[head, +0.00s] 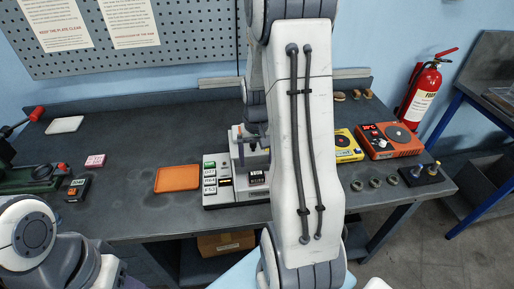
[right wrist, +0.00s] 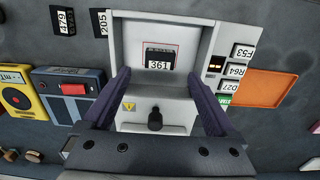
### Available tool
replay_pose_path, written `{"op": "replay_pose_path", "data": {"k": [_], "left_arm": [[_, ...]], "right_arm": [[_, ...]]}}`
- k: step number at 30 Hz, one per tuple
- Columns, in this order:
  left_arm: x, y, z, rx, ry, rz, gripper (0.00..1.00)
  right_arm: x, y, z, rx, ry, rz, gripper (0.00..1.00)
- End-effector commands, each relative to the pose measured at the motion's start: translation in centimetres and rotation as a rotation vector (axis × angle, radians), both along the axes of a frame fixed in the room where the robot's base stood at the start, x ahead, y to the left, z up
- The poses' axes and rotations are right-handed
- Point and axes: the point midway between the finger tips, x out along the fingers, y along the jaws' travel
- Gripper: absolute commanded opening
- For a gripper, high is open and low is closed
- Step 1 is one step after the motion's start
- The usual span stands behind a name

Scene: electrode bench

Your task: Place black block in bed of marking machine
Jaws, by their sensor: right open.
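The marking machine (head: 222,168) stands at mid-bench, partly hidden behind my right arm in the head view. In the right wrist view, its pale body (right wrist: 133,32) fills the middle. A black block labelled 361 (right wrist: 160,52) sits in its bed, inside a thin red outline; the block also shows in the head view (head: 257,177). My right gripper (right wrist: 158,75) is open over the machine, its fingers on either side of the block and apart from it. The left arm shows at the lower left of the head view, but its gripper is out of view.
An orange tray (head: 177,178) lies left of the machine. A black block (head: 77,190) and a pink block (head: 95,161) lie further left. Two dark blocks, 479 (right wrist: 63,20) and 205 (right wrist: 98,20), lie beside the machine. A yellow device (head: 348,146) and an orange device (head: 390,140) stand right.

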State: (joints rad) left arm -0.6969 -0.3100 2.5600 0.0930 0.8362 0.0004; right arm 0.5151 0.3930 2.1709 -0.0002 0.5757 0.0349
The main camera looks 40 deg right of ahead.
Motion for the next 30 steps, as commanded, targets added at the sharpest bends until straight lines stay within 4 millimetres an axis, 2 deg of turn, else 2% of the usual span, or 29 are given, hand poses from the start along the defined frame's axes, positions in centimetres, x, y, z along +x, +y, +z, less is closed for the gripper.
{"op": "replay_pose_path", "data": {"k": [3,9,16,19,20,22,25,28,30], "left_arm": [[0.0,0.0,-0.4,0.000,0.000,0.000,0.50],[0.0,0.0,-0.7,0.000,0.000,0.000,0.50],[0.0,0.0,-0.7,0.000,0.000,0.000,0.50],[0.0,0.0,-0.7,0.000,0.000,0.000,0.50],[0.0,0.0,-0.7,0.000,0.000,0.000,0.50],[0.0,0.0,-0.7,0.000,0.000,0.000,0.50],[0.0,0.0,-0.7,0.000,0.000,0.000,0.50],[0.0,0.0,-0.7,0.000,0.000,0.000,0.50],[0.0,0.0,-0.7,0.000,0.000,0.000,0.50]], "right_arm": [[0.1,-0.1,2.5,-0.003,-0.005,0.000,0.92],[0.0,0.0,5.0,-0.001,-0.002,0.000,0.92],[0.0,0.0,5.7,0.000,0.002,0.000,0.92],[0.2,1.0,5.9,0.001,0.000,0.027,0.92],[0.3,1.8,6.0,0.001,-0.003,0.047,0.92],[0.6,4.6,6.6,0.003,-0.008,0.121,0.92],[0.4,10.5,7.6,0.009,-0.019,0.284,0.92],[-1.4,17.0,8.6,0.018,-0.031,0.480,0.92],[-3.5,21.0,9.1,0.027,-0.039,0.616,0.92]]}}
